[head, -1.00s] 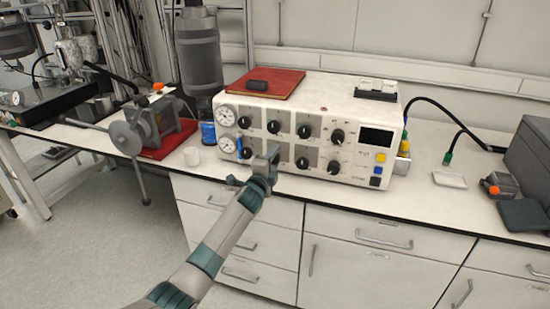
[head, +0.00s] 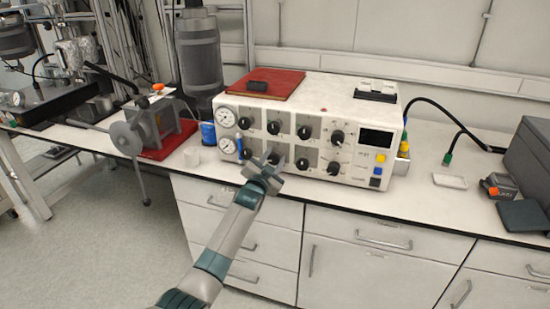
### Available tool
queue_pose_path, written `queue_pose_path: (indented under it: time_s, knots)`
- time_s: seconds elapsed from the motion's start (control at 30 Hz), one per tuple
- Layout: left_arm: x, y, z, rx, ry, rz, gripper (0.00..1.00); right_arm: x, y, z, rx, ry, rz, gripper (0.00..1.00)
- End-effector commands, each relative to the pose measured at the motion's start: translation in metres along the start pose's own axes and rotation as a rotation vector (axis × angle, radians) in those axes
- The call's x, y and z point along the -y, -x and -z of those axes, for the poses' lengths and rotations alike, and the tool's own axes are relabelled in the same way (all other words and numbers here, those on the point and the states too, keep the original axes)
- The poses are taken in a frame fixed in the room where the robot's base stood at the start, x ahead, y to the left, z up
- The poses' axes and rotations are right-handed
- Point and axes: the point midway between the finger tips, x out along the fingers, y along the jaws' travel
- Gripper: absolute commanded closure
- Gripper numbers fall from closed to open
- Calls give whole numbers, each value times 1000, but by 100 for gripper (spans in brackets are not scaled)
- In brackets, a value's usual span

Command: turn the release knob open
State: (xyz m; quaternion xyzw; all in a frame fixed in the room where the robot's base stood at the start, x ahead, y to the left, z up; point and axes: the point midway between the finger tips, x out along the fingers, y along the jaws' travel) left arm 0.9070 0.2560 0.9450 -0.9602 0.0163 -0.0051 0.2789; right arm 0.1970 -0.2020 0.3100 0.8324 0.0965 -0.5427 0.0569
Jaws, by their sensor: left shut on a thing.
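The white control box (head: 320,100) stands on the bench with two rows of black knobs on its front. My left gripper (head: 266,162) is at the lower row, left of centre, shut on a black knob (head: 274,158) there. The gripper partly hides this knob, and its turn angle cannot be read. No label shows which knob is the release knob. A small blue lever (head: 239,146) sits to the left of the gripper. My right gripper is not in view.
Two gauges (head: 226,117) are at the box's left end and a dark display (head: 376,138) at its right. The bench front edge is clear below the box.

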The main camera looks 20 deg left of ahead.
Motion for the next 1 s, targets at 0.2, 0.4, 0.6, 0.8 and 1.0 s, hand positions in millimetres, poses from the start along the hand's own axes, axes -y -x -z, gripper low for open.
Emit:
queue_pose_path:
  time_s: [0.2,0.4,0.6,0.8,1.0]
  knots:
    - [-2,0,-2,4,172,-2,88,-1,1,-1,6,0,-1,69]
    - [-1,0,-2,5,271,-1,88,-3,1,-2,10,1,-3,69]
    - [-1,0,-2,5,314,-1,88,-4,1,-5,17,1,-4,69]
    - [-1,0,-2,5,322,-2,88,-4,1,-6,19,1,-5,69]
    - [-1,0,-2,5,321,-2,88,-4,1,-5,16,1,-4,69]
